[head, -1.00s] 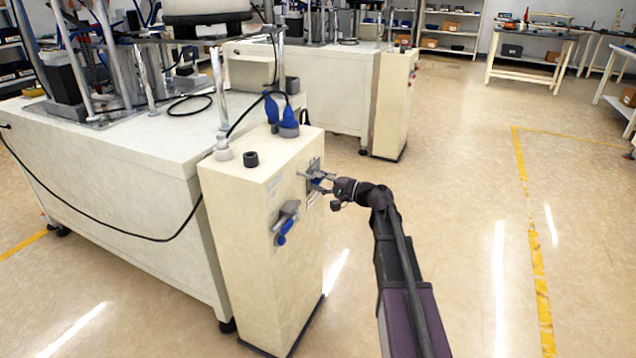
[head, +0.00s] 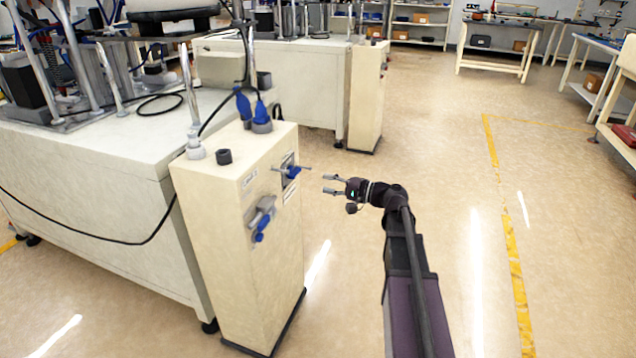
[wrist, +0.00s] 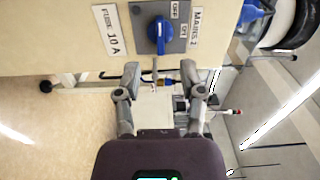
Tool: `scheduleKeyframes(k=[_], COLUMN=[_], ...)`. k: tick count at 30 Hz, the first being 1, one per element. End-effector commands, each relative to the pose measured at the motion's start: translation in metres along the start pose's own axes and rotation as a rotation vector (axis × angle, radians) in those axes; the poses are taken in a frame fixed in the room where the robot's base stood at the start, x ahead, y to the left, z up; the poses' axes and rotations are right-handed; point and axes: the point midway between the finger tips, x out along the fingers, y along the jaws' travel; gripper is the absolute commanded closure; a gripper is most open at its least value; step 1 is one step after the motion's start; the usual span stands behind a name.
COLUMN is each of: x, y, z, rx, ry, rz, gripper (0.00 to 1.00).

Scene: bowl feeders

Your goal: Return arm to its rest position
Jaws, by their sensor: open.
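My gripper (head: 328,184) is open and empty in the head view, out to the right of a cream control cabinet (head: 248,240). A clear gap separates its fingertips from a blue rotary switch (head: 293,172) on the cabinet's right face. In the wrist view my gripper (wrist: 164,75) shows two spread fingers below the switch. My arm reaches up from the bottom of the head view.
A second blue-handled switch (head: 261,220) is on the cabinet's front face. Blue connectors (head: 260,112) stand on its top. A large white machine base (head: 80,190) adjoins it at left. Open floor with a yellow line (head: 515,270) lies to the right. Workbenches (head: 495,48) stand farther back.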

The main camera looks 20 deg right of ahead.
Motion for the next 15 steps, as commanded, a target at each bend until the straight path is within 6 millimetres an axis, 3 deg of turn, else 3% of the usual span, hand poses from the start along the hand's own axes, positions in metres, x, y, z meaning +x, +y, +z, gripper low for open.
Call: scheduleKeyframes(k=[15], x=[-0.0101], y=[0.0000], z=[-0.0005], rx=[0.000], ry=[0.001], rz=[0.000], gripper=[0.49])
